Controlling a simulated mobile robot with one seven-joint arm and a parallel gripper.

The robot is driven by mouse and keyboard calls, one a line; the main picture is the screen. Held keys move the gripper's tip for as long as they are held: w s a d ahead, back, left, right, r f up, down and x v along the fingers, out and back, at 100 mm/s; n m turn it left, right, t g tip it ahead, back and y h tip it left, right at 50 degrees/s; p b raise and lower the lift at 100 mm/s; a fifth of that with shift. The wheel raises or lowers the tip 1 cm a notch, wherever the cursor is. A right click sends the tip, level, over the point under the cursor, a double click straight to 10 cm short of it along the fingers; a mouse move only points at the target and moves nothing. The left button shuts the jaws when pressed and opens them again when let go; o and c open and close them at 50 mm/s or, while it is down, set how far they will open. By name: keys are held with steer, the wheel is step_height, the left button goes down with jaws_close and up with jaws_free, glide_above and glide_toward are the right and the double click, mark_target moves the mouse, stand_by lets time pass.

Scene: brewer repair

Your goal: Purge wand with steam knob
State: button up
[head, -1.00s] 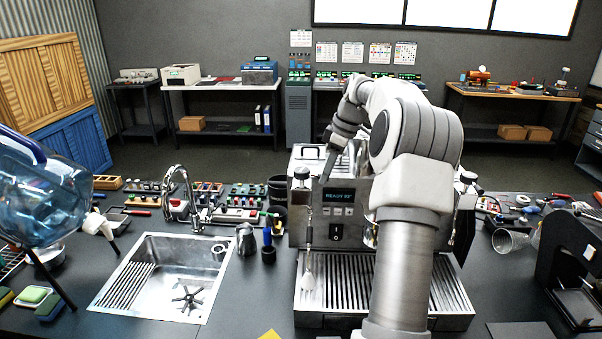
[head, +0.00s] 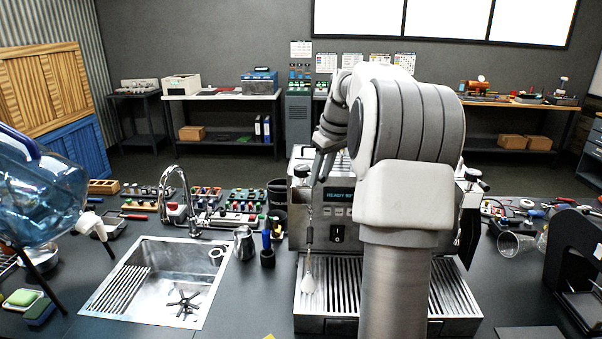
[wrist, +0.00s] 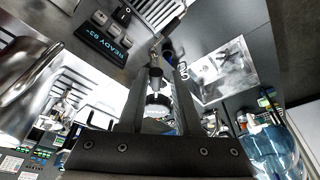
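The espresso machine (head: 364,225) stands in the middle of the counter, its display lit and reading READY. The black-topped steam knob (head: 301,172) is at its upper left front. The thin steam wand (head: 309,240) hangs below it with its pale tip (head: 309,284) over the drip tray (head: 345,290). My gripper (head: 318,178) is beside the knob, just to its right in the head view. In the wrist view the open fingers of my gripper (wrist: 165,78) point past the knob (wrist: 157,103), which appears between them. I cannot tell whether they touch it.
A sink (head: 160,280) with a faucet (head: 180,190) lies to the left. A metal pitcher (head: 244,243) and a dark cup with tools (head: 267,250) stand between sink and machine. A blue water jug (head: 40,195) is at far left. A clear cup (head: 515,243) lies at right.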

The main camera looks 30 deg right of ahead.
steer(key=a+m+h, duration=0.1)
steer(key=m, duration=0.2)
steer(key=w+a+m, duration=0.1)
steer(key=a+m, duration=0.1)
steer(key=m, duration=0.1)
steer(key=a+m+h, duration=0.1)
steer(key=a+m, duration=0.1)
steer(key=shift+w+a+m+g+h+p, duration=0.1)
steer(key=shift+w+m+g+h+p, duration=0.1)
steer(key=shift+m+g+h+p, duration=0.15)
stand_by(0.7)
steer(key=shift+o, duration=0.3)
steer(key=o, duration=0.3)
steer(key=shift+o, duration=0.2)
step_height(320, 180, up, 7)
steer(key=p, duration=0.4)
